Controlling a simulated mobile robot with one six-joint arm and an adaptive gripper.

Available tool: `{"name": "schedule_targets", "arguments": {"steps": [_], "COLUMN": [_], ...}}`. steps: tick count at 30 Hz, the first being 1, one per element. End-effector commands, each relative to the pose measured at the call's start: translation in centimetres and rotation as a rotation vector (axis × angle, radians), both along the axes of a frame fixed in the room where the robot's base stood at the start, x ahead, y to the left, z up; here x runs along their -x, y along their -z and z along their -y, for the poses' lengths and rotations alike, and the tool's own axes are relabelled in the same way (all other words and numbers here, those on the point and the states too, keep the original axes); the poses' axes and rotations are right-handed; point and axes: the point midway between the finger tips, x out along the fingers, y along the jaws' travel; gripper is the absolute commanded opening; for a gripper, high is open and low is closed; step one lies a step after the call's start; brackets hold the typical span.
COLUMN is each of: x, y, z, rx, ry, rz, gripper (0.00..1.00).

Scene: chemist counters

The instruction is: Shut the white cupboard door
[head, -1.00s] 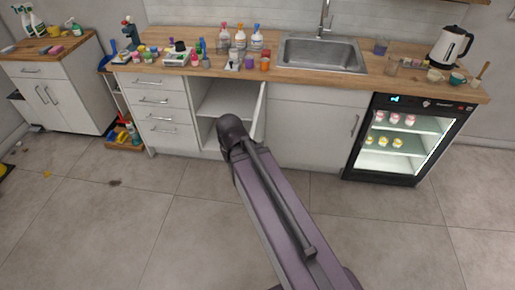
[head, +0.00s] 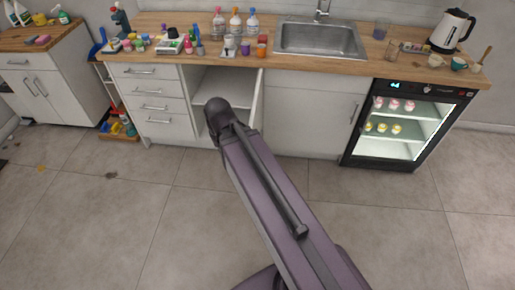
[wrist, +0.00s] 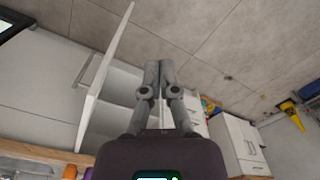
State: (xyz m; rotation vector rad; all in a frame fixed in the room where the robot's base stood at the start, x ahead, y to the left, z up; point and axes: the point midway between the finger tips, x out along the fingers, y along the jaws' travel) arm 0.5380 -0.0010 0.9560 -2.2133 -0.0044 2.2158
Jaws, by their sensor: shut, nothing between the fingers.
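The white cupboard door (head: 257,96) stands wide open below the counter, left of the sink, hinged at the right side of its opening. In the wrist view, which shows the scene upside down, the door (wrist: 104,72) slants up at the left with a bar handle (wrist: 84,68) on its outer face. My gripper (wrist: 159,64) is shut and empty, with its fingers together. In that view it lies right of the door with a gap between them, before the open cupboard. In the head view my arm hides the gripper and part of the opening.
The open cupboard (head: 222,84) has a pale shelf inside. White drawers (head: 152,101) stand left of it, a closed cupboard front (head: 308,122) and a lit glass-door fridge (head: 403,126) to the right. Bottles and small items crowd the counter above.

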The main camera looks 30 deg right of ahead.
Motion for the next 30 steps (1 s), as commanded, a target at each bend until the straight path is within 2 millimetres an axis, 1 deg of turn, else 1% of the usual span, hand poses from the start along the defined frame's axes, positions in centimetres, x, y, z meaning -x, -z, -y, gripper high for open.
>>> {"name": "schedule_targets", "arguments": {"steps": [5,14,21,30], "x": [-0.5,-2.1,-3.6,-5.5], "y": [1.8,6.7,10.3,14.1], "z": [0.4,2.2,4.0,7.2], "rx": [-0.047,-0.224,-0.403,-0.624], "ry": [0.023,0.109,0.189,0.280], "rz": [-0.006,-0.018,-0.013,0.018], "gripper": [0.00,0.00,0.00,0.00]}}
